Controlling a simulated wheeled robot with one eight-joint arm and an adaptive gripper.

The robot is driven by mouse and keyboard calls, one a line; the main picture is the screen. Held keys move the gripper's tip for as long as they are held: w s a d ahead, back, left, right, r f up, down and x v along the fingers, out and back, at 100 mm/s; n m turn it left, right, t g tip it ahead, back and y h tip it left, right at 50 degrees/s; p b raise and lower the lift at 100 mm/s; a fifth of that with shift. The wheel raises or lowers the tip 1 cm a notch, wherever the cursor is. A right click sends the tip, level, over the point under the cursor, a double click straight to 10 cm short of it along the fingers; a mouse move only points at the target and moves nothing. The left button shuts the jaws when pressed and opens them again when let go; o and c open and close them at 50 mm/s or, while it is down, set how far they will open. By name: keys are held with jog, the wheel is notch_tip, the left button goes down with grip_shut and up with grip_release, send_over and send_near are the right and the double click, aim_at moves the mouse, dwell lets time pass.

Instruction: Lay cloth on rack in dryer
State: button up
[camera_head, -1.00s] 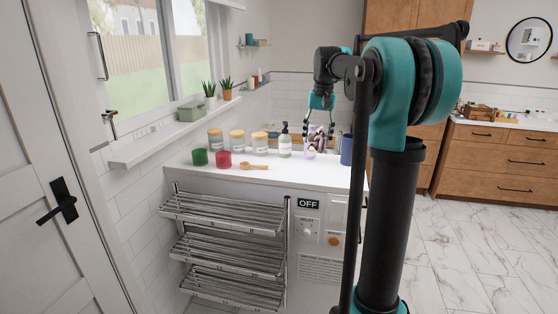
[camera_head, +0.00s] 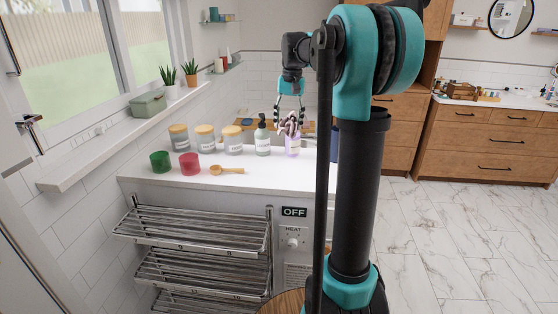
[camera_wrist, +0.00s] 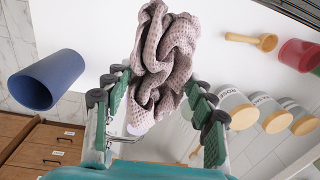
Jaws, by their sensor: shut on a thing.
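My gripper (camera_head: 290,104) is over the far part of the white counter, shut on a crumpled pinkish-grey waffle cloth (camera_head: 290,124). In the wrist view the cloth (camera_wrist: 165,55) is bunched between the green-padded fingers of my gripper (camera_wrist: 158,88). In the head view the cloth overlaps a pale purple bottle, and I cannot tell whether they touch. The dryer is a white cabinet with a chrome rack (camera_head: 195,228) of several slatted shelves at its front left. The shelves stick out, tilted and empty. A sign (camera_head: 294,212) reads OFF above the heat knob (camera_head: 292,243).
The counter (camera_head: 270,183) holds a green cup (camera_head: 160,161), a red cup (camera_head: 189,163), a wooden scoop (camera_head: 226,170), several lidded jars and a pump bottle (camera_head: 262,137). A blue cup (camera_wrist: 47,80) stands beside the cloth. The marble floor at right is clear.

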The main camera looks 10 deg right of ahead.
aim_at(287, 168)
notch_tip(287, 168, down, 16)
jog(key=shift+r, duration=0.2)
jog(key=shift+f, duration=0.15)
jog(key=o, duration=1.2)
jog(key=shift+c, duration=0.2)
